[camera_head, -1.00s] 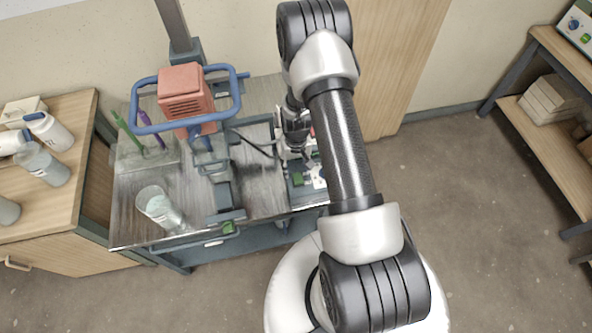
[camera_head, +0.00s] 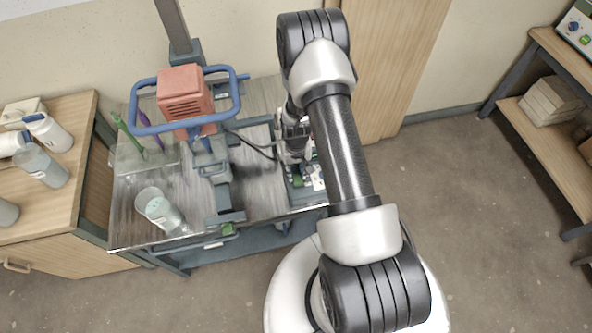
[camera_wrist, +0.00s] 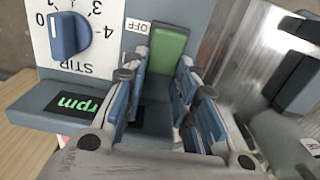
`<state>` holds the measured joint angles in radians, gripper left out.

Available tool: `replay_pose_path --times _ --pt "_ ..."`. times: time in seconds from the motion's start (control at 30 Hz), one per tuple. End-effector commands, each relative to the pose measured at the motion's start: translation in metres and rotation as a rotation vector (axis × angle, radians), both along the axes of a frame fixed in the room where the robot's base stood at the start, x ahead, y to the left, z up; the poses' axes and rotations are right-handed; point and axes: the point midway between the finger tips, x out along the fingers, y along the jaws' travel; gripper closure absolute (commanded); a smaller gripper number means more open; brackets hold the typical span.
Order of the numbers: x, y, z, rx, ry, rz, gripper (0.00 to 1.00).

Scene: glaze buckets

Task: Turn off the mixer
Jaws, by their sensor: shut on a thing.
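The mixer (camera_head: 186,92) has a red motor housing with a blue tubular frame and stands on the workbench. Its grey control box (camera_head: 308,190) is at the bench's right end, partly hidden by my arm. In the wrist view the control panel (camera_wrist: 30,108) has a blue knob (camera_wrist: 68,35) marked STIR and a green "rpm" display (camera_wrist: 75,104). A green switch lever (camera_wrist: 168,48) is beside an OFF label (camera_wrist: 138,26). My gripper (camera_wrist: 160,68) has its fingers on either side of the lever and is shut on it. The gripper is largely hidden in the head view.
Shelves (camera_head: 545,130) are at the right, with open floor (camera_head: 470,220) between.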

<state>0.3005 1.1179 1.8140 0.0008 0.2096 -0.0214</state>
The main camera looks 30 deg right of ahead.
Motion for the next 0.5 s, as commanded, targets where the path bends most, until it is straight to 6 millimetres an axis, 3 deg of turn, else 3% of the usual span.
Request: replay_pose_path --times 0.2,0.5 --pt "0.0000 0.0001 0.0001 0.000 0.000 0.000 0.97" --pt "-0.0048 0.0008 -0.0017 -0.035 -0.113 0.000 0.97"
